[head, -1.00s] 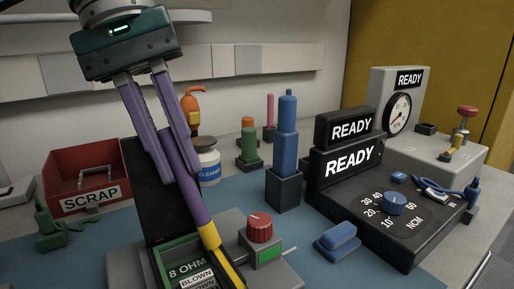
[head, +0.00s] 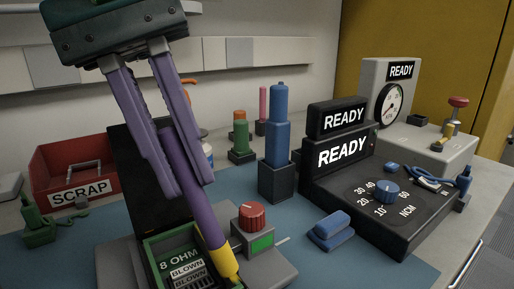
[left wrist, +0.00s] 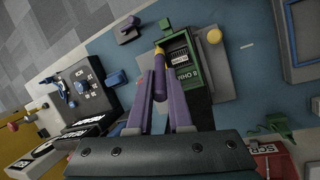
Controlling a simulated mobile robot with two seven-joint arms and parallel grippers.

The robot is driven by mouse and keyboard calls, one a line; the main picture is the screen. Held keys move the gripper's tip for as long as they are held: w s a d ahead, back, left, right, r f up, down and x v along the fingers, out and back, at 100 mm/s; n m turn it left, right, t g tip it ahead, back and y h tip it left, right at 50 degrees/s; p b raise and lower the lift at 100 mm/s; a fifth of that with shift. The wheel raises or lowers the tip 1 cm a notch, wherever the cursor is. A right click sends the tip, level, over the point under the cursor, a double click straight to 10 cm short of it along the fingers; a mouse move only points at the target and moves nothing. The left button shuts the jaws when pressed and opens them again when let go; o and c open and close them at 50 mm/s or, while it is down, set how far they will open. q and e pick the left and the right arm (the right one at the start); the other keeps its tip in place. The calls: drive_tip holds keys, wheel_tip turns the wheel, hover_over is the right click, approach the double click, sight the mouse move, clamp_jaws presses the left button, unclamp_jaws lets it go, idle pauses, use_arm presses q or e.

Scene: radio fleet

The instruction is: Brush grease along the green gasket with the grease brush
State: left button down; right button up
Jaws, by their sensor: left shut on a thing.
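My left gripper (head: 190,188) is shut on the grease brush, which has a purple handle (head: 203,217) and a yellow end (head: 221,259). The brush tilts down, with its yellow end at the right side of an open grey housing. The green gasket (head: 152,252) is a green rim around the opening marked 8 OHM. I cannot tell whether the brush end touches it. In the left wrist view the brush (left wrist: 159,78) sits between the fingers, with its end beside the green rim (left wrist: 193,72). My right gripper is not in view.
A black lid stands up behind the opening. A red SCRAP bin (head: 90,196) is at the left. A blue tool (head: 277,135) in a dark holder and the black READY units (head: 340,152) stand to the right.

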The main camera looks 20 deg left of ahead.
use_arm(q)
drive_tip(key=w+a, duration=0.1)
drive_tip(key=a, duration=0.1)
drive_tip(key=w+a+b, duration=0.1)
drive_tip(key=w+a, duration=0.1)
drive_tip(key=shift+w+a+f, duration=0.15)
drive_tip(key=shift+w+a, duration=0.1)
drive_tip(key=shift+w, duration=0.05)
drive_tip(key=shift+a+b, duration=0.1)
drive_tip(key=shift+b, duration=0.2)
drive_tip(key=shift+s+d+b, duration=0.3)
drive_tip(key=shift+s+d, duration=0.65)
drive_tip(key=shift+d, duration=0.3)
drive_tip(key=shift+s+d+b, duration=0.25)
drive_tip(key=shift+s+d, duration=0.7)
drive_tip(key=shift+d, duration=0.3)
drive_tip(key=shift+w+a+b, duration=0.3)
drive_tip(key=shift+w+a, duration=0.15)
drive_tip(key=shift+a, duration=0.15)
drive_tip(key=shift+w+a, duration=0.75)
drive_tip(key=shift+a, duration=0.15)
drive_tip(key=shift+w+a, duration=0.7)
drive_tip(key=shift+a, duration=0.2)
drive_tip(key=shift+a+f, duration=0.15)
